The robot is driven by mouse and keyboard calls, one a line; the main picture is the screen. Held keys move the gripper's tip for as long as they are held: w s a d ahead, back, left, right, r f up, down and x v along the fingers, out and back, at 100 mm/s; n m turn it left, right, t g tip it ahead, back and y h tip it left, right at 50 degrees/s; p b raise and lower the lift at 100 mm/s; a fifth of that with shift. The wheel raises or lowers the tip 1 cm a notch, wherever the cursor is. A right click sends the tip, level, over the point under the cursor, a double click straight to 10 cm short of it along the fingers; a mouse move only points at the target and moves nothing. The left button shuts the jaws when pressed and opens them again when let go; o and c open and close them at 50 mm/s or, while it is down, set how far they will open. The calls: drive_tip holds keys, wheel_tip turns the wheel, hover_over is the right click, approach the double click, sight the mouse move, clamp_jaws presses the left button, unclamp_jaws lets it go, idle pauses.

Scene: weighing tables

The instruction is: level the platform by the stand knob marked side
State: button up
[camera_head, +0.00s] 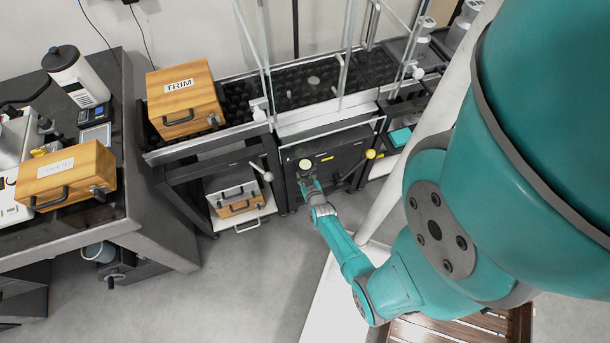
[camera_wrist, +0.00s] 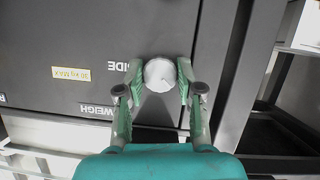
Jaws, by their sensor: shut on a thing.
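A pale round knob (camera_wrist: 159,74) sits on the dark front panel (camera_wrist: 60,35) of the stand. It stands beside lettering that reads upside down, partly covered, with "IDE" showing. My gripper (camera_wrist: 158,82) has a finger on each side of the knob and is shut on it. In the head view the knob (camera_head: 305,164) shows at the end of my gripper (camera_head: 309,183), low under the glass-walled platform (camera_head: 315,82). The platform has a dark dimpled surface. I cannot tell its tilt from here.
A yellow knob (camera_head: 370,154) is on the right of the same stand. A lever (camera_head: 262,170) sticks out left of it. Another wooden box (camera_head: 66,174) is on the near left table. Grey floor (camera_head: 250,275) is clear.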

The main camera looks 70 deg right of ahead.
drive_tip(key=shift+w+n+h, duration=0.1)
drive_tip(key=shift+n+h, duration=0.2)
drive_tip(key=shift+n, duration=0.3)
drive_tip(key=o, duration=1.1)
drive_tip(key=shift+o, duration=0.2)
drive_tip(key=shift+a, duration=0.1)
drive_tip(key=v, duration=1.2)
drive_tip(key=shift+w+r, duration=0.15)
drive_tip(key=shift+w, duration=0.05)
